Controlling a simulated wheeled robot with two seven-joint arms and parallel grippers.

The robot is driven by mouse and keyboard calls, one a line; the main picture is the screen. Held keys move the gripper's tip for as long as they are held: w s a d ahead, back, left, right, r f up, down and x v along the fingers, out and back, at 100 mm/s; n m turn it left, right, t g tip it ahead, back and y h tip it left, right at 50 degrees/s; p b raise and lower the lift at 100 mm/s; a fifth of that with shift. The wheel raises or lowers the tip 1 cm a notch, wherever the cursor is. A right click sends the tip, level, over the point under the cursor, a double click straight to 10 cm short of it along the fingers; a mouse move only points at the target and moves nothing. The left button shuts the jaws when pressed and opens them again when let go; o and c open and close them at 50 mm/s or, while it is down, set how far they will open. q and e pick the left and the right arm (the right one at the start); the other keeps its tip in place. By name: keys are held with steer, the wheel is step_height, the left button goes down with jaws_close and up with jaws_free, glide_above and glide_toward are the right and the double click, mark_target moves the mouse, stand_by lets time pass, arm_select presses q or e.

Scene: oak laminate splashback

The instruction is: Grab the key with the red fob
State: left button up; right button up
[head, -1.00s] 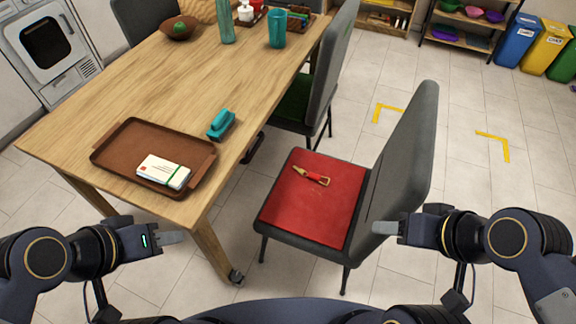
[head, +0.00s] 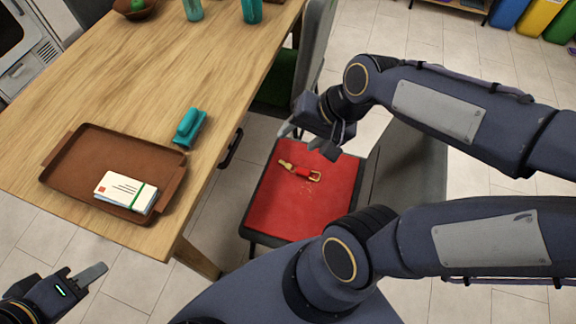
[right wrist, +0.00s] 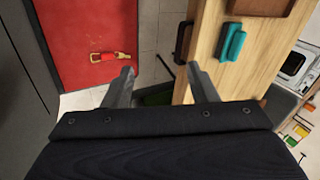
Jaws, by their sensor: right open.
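A brass key with a red fob (head: 301,171) lies on the red seat of a grey chair (head: 285,213). It also shows in the right wrist view (right wrist: 110,57), left of my right gripper's fingers. My right gripper (head: 308,147) is above the far part of the seat, just beyond the key in the head view. Its fingers are apart and empty, as the right wrist view (right wrist: 163,86) shows. My left gripper (head: 85,276) is at the lower left, off the table's near edge; how far its fingers are apart is unclear.
The wooden table (head: 140,90) stands left of the chair. A brown tray (head: 70,175) with white cards (head: 124,191) and a teal stapler-like object (head: 189,127) lie on it. The grey chair back (head: 411,165) rises right of the seat, partly behind my arm.

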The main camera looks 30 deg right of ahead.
steer(key=w+d+f+m+g+b, duration=0.1)
steer(key=w+d+f+m+b, duration=0.2)
steer(key=w+f+m, duration=0.4)
steer(key=m+g+h+b, duration=0.35)
steer(key=m+b, duration=0.45)
steer(key=m, duration=0.5)
glide_above(301, 170)
steer(key=f, duration=2.9)
steer(key=shift+s+f, duration=0.2)
steer(key=shift+s, duration=0.05)
steer(key=shift+m, duration=0.3)
steer(key=f, duration=0.2)
steer(key=f+b, duration=0.1)
steer(key=f, duration=0.4)
steer(key=shift+w+f, duration=0.25)
steer(key=shift+f, duration=0.05)
steer(key=shift+c, duration=0.3)
steer(key=c, duration=1)
